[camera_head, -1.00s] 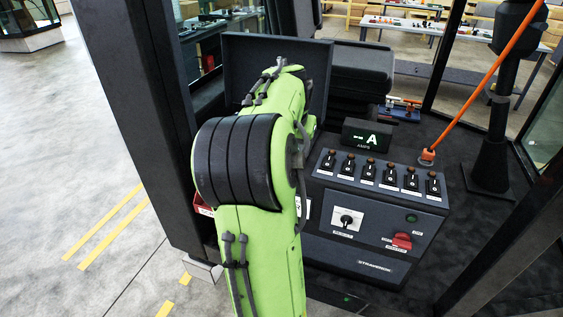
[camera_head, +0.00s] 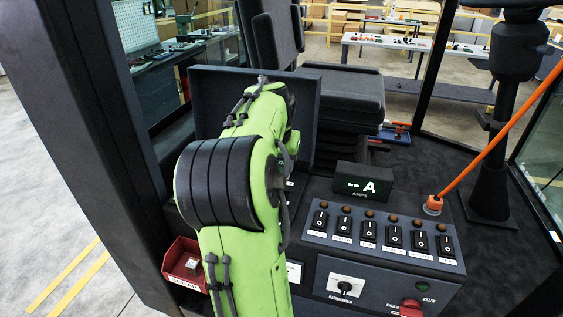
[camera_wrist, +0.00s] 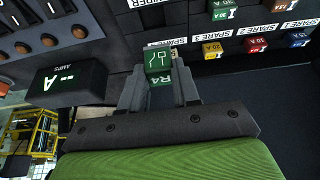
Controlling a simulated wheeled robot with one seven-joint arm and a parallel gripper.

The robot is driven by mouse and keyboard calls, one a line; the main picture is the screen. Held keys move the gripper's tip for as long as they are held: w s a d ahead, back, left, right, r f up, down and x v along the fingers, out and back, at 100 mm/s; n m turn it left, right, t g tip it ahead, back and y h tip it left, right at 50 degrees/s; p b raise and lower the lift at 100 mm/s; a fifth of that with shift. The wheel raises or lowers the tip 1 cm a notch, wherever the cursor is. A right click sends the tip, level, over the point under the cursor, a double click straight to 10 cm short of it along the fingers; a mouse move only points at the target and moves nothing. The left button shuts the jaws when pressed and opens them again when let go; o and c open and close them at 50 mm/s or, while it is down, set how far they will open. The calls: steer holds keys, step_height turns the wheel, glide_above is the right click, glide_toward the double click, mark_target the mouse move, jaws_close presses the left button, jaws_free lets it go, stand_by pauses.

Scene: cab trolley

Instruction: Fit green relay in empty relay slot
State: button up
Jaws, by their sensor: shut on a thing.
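The green relay (camera_wrist: 159,59), with a white contact symbol on its face, is between the two fingers of my gripper (camera_wrist: 160,82) in the wrist view. The gripper is shut on it. The relay is close to the dark fuse and relay panel (camera_wrist: 210,69), beside a white label strip. I cannot tell whether it touches the panel, and I cannot make out the empty relay slot. In the head view my arm hides the gripper and the relay.
Coloured fuses, including a red one (camera_wrist: 256,44), sit by the spare labels. The amps display (camera_wrist: 66,92) is left of my gripper; it also shows in the head view (camera_head: 363,185). A red bin (camera_head: 173,279) holds a small block. A switch console (camera_head: 383,260) stands right of my arm.

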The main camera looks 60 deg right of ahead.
steer(key=f+b, duration=0.2)
steer(key=shift+s+a+f+b, duration=0.15)
steer(key=shift+a+f+b, duration=0.1)
steer(key=shift+a+b, duration=0.05)
steer(key=shift+s+a+f+b, duration=0.1)
steer(key=shift+a+f+b, duration=0.1)
steer(key=shift+f+b, duration=0.6)
steer(key=shift+d+f+b, duration=0.1)
steer(key=shift+f+b, duration=0.4)
steer(key=shift+f, duration=0.15)
stand_by(0.5)
steer(key=shift+f, duration=0.55)
stand_by(0.8)
steer(key=o, duration=1.1)
